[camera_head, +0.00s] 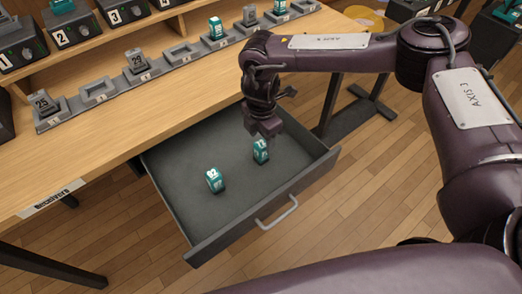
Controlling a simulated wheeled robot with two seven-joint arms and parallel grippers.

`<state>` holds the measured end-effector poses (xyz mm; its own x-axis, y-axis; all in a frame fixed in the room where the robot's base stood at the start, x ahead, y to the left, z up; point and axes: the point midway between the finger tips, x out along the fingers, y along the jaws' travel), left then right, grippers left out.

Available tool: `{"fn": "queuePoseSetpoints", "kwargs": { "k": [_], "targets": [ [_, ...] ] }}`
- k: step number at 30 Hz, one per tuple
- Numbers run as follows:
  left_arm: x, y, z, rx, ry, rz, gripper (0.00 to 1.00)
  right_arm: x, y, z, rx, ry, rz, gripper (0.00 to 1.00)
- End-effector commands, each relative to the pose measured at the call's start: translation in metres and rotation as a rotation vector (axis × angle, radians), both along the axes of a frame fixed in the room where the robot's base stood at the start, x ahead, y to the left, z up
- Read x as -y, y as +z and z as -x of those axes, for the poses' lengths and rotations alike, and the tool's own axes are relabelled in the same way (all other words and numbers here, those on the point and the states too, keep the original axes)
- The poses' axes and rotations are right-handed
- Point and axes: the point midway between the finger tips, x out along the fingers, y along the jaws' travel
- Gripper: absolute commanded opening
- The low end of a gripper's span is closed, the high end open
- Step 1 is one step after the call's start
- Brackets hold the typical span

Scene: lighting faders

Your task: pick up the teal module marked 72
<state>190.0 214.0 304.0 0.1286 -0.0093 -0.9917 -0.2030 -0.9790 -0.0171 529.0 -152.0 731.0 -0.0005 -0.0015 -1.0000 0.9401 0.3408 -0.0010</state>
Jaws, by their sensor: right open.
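Two small teal modules stand in the open grey drawer (185,209). The right-hand teal module (261,152) has a white label with digits too small to read surely. The left-hand teal module (215,181) has a white label that may read 82; I cannot tell which of the two is 72. My right gripper (267,129) points down over the drawer, just above the right-hand module and close to it. It is open and seems to hold nothing; its fingers are dark and hard to separate. My left gripper is not in view.
The drawer's front wall and handle (278,213) face me. A wooden desk (90,150) borders the drawer on the left and back, with a row of grey cradles (98,91) holding several grey and teal modules. Dark numbered boxes (73,30) stand on a shelf behind.

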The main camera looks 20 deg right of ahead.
Motion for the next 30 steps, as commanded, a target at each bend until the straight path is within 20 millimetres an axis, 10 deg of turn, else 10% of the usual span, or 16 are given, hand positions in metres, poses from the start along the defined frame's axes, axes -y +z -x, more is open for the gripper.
{"fn": "queuePoseSetpoints", "kwargs": {
  "k": [16,30],
  "targets": [
    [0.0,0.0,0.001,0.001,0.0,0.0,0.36,-0.001,-0.04,0.002,0.0,0.0,-0.002,0.58],
    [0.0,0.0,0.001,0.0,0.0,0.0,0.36,-0.001,-0.039,0.002,0.0,0.0,-0.002,0.09]
  ]
}}
